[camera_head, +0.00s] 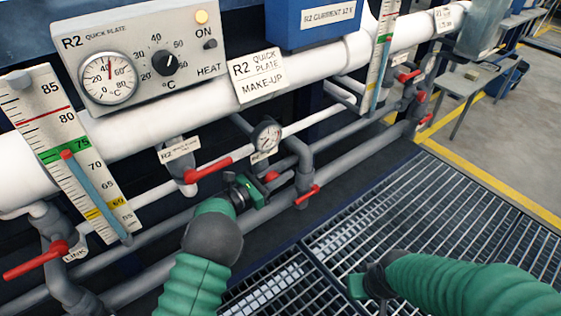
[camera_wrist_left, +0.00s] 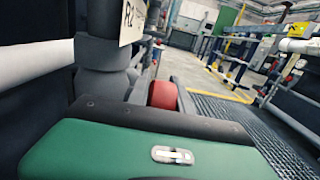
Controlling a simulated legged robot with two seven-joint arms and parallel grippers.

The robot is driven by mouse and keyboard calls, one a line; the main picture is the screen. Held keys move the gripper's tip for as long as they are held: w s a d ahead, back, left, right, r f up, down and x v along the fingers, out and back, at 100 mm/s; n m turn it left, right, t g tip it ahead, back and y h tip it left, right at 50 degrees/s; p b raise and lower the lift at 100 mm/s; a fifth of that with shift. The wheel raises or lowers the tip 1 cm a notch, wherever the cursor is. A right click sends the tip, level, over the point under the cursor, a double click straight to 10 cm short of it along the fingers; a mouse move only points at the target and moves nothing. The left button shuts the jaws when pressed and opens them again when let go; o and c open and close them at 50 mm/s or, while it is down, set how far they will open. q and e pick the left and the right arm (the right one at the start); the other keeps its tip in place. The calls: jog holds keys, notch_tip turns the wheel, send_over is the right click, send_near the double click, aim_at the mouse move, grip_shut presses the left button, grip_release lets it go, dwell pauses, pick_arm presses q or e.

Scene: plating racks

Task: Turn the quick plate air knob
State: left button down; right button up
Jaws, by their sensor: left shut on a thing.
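In the left wrist view a round red knob (camera_wrist_left: 163,94) shows past the green gripper body, beside grey pipe fittings. The fingers hide most of the knob, so its turn angle cannot be told. My right gripper (camera_head: 372,284) hangs over the floor grating, apart from the pipes; its jaw opening is unclear.
Red-handled valves stand close by, one to the left (camera_head: 208,169) and one to the right (camera_head: 307,195). The R2 heat panel (camera_head: 140,55) and a thermometer scale (camera_head: 75,155) are at the left. Open grating (camera_head: 420,220) lies at the right.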

pick_arm(q)
jog(key=shift+f, duration=0.1)
jog(key=c, duration=1.4)
grip_release()
jog(key=shift+c, duration=0.2)
jog(key=p+v, duration=0.4)
jog(key=v, duration=0.3)
jog(key=shift+a, duration=0.2)
jog(key=shift+s, duration=0.1)
